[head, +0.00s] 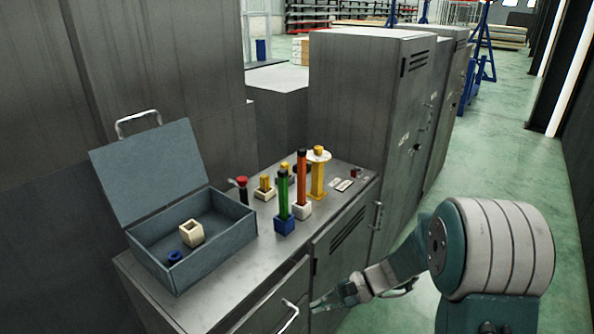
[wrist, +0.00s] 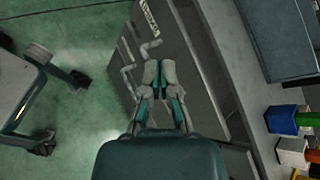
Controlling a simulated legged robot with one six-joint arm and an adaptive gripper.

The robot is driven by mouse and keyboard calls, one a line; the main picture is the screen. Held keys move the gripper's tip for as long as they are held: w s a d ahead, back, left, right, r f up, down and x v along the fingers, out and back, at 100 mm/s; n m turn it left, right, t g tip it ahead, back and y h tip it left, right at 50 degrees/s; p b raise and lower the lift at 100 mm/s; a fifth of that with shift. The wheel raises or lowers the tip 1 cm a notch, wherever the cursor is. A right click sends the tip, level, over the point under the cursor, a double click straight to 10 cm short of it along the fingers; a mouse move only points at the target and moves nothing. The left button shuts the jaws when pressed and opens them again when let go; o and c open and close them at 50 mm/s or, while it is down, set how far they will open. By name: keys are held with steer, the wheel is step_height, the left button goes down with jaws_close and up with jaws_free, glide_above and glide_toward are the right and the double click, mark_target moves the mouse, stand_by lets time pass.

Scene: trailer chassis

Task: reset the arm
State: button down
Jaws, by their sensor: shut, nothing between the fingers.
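My arm (head: 490,245) reaches in from the right of the head view. My gripper (head: 318,304) is low in front of the grey cabinet's doors, to the right of a drawer handle (head: 290,315). In the wrist view my gripper (wrist: 159,72) points at the cabinet front, with its fingertips together and nothing between them. A cabinet handle (wrist: 150,48) shows just beyond the fingertips; I cannot tell the exact gap. The drawer front near the handle looks slightly apart from the cabinet in the head view, but I cannot be sure.
On the cabinet top (head: 262,262) stand an open blue-grey box (head: 215,250) holding a beige block (head: 191,233) and a blue piece (head: 174,257), a green post (head: 283,195), an orange post (head: 301,180) and a yellow stand (head: 318,178). Tall lockers (head: 365,95) stand behind. Green floor (head: 505,130) is clear at right.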

steer(key=s+d+r+n+t+h, duration=0.3)
steer(key=s+d+r+n+h, duration=0.1)
steer(key=s+r, duration=0.4)
steer(key=s+d+r+n+t+h, duration=0.4)
steer(key=s+d+r+n+h, duration=0.1)
steer(key=s+r+h, duration=0.3)
steer(key=shift+s+d+r+n, duration=0.3)
steer(key=shift+s+d+r, duration=0.35)
steer(key=shift+s, duration=0.5)
steer(key=shift+w, duration=0.1)
